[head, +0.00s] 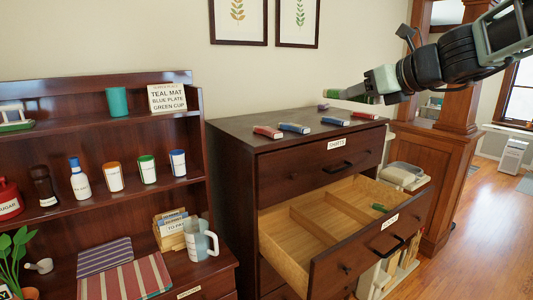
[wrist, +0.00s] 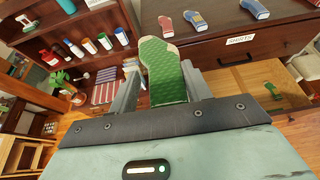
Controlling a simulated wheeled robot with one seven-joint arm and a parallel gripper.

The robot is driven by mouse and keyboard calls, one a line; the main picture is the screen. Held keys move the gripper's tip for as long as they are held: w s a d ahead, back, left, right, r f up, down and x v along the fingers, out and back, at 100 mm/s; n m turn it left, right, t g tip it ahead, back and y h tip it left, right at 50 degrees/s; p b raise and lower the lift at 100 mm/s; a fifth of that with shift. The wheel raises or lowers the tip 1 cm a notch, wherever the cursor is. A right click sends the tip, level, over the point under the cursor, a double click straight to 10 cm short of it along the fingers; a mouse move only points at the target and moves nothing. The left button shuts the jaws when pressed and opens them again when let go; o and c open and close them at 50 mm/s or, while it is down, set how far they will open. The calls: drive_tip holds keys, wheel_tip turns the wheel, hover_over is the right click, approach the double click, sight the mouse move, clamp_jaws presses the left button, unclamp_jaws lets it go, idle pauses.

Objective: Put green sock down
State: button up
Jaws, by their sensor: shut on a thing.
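My gripper (head: 362,90) is shut on a green sock (wrist: 163,75), held in the air above the right part of the dresser top. The sock shows patterned green with a pale edge in the wrist view; in the head view it (head: 335,93) sticks out to the left of the fingers. Below, the dresser's second drawer (head: 345,254) stands pulled open. It has pale wooden dividers (head: 313,227). A small green item, apparently a sock (head: 379,208), lies in its right compartment and also shows in the wrist view (wrist: 273,91).
Several red and blue socks (head: 295,128) lie spaced along the dresser top (head: 240,125), with a purplish one (head: 323,106) at the back. The closed top drawer is labelled SHIRTS (head: 338,144). A shelf unit (head: 110,75) with cups and bottles stands left.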

drive_tip(key=shift+w+d+f, duration=0.1)
drive_tip(key=shift+w+f, duration=0.4)
drive_tip(key=shift+f, duration=0.25)
drive_tip(key=shift+d+f, duration=0.1)
drive_tip(key=shift+f, duration=0.2)
drive_tip(key=s+d+f+n+g+y+b, duration=0.15)
drive_tip(key=s+f+b, duration=0.25)
drive_tip(key=f, duration=1.5)
drive_tip(key=s+d+f+n+g+y+b, duration=0.1)
drive_tip(key=s+d+f+b, duration=0.25)
drive_tip(key=f, duration=1.65)
drive_tip(key=s+d+f+n+g+y+b, duration=0.15)
drive_tip(key=s+f+b, duration=0.35)
drive_tip(key=f, duration=1.4)
drive_tip(key=shift+w+d+r+m+t+h, duration=0.1)
drive_tip(key=shift+d+m+t+h, duration=1.05)
drive_tip(key=shift+d+m+h, duration=0.15)
drive_tip(key=shift+w+d+m+t+h, duration=0.1)
drive_tip(key=shift+d+m+t+h, duration=1.1)
drive_tip(key=shift+d, duration=0.2)
